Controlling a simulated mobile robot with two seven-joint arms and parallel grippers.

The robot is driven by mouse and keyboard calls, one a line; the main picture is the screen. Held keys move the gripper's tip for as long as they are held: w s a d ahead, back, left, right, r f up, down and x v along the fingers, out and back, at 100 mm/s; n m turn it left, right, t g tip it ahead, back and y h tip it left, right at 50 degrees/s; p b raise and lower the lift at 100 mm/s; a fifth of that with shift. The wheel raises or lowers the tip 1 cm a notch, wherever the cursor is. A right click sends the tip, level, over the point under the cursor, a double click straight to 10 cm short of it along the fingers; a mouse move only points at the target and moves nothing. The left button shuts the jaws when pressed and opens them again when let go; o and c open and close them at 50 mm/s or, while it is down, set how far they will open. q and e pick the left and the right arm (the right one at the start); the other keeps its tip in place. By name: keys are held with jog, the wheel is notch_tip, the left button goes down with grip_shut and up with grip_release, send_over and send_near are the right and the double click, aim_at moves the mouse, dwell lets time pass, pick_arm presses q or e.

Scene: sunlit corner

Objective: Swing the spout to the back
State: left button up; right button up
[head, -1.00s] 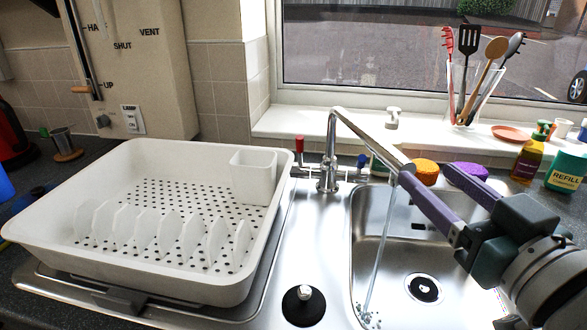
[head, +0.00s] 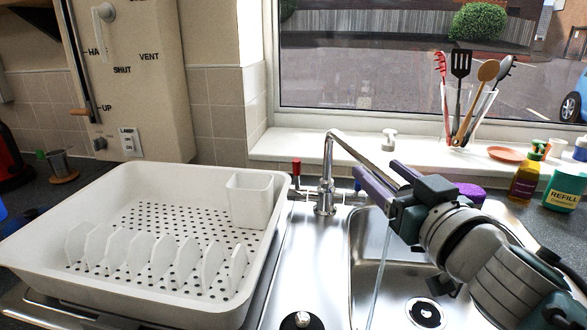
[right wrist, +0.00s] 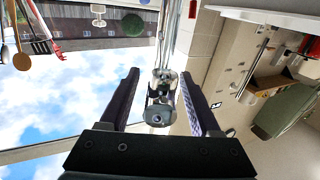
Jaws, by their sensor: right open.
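The chrome tap (head: 325,190) stands behind the sink. Its long spout (head: 347,149) rises from the tap and slants forward and right over the right-hand basin. A thin stream of water (head: 380,272) falls from it into the basin. My left gripper is not in view.
A white dish rack (head: 150,290) fills the left drainer. A red-topped tap handle (head: 296,168) is left of the spout's base. Bottles (head: 526,175), a purple sponge (head: 470,193) and a utensil glass (head: 465,125) stand at the right and on the sill.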

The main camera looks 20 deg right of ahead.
grip_shut()
dwell(0.5)
dwell(0.8)
